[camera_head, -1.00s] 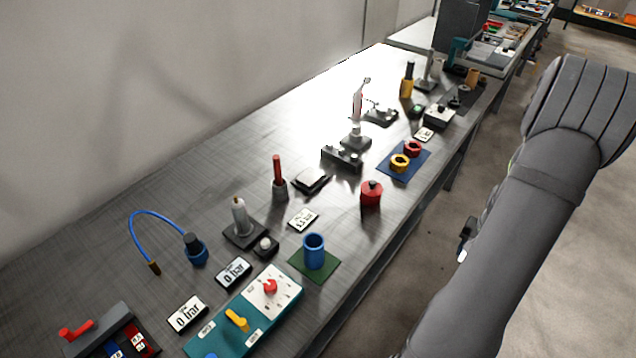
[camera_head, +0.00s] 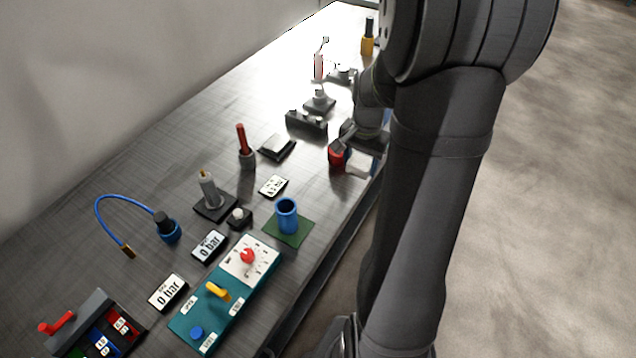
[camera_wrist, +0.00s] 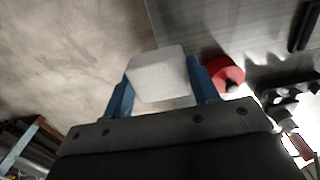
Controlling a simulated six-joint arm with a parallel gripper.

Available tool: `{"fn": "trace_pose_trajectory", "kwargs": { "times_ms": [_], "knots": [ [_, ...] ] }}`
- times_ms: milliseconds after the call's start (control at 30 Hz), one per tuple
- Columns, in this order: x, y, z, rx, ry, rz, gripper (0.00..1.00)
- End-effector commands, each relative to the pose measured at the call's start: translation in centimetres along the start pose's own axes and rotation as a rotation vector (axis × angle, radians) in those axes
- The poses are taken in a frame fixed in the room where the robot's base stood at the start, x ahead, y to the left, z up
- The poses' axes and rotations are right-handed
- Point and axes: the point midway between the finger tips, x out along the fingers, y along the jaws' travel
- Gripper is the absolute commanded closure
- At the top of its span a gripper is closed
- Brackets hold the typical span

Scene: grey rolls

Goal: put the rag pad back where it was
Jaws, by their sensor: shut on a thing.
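The rag pad, a whitish block with rounded corners, sits between the blue fingers of my gripper (camera_wrist: 160,88) in the wrist view, where the pad (camera_wrist: 158,78) shows against the floor beside the bench edge. My gripper is shut on it. In the head view a pale patch, likely the pad (camera_head: 357,170), shows at the bench's right edge, just right of the red pot (camera_head: 336,157). The pot also shows close to the right finger in the wrist view (camera_wrist: 222,72). My arm hides most of the gripper in the head view.
A blue cup (camera_head: 287,216) stands on a green mat (camera_head: 292,238) near the bench's front edge. A white tag (camera_head: 273,186), a dark block with a pale top (camera_head: 277,147) and a red-handled tool (camera_head: 243,142) stand left of the pot. My arm covers the blue mat's area.

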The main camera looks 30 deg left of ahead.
Motion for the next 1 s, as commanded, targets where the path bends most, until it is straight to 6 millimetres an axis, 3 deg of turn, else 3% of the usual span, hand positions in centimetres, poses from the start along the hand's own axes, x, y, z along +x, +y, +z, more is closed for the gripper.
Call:
{"fn": "trace_pose_trajectory", "kwargs": {
  "times_ms": [300, 500, 733, 1000],
  "knots": [
    [4.2, -6.8, 1.3, -0.007, -0.003, 0.002, 0.67],
    [6.2, -10.1, 1.8, -0.003, -0.001, 0.001, 0.67],
    [7.3, -11.0, 1.9, 0.0, -0.001, 0.001, 0.67],
    [10.7, -10.9, 1.9, 0.0, -0.001, 0.0, 0.67]
  ]
}}
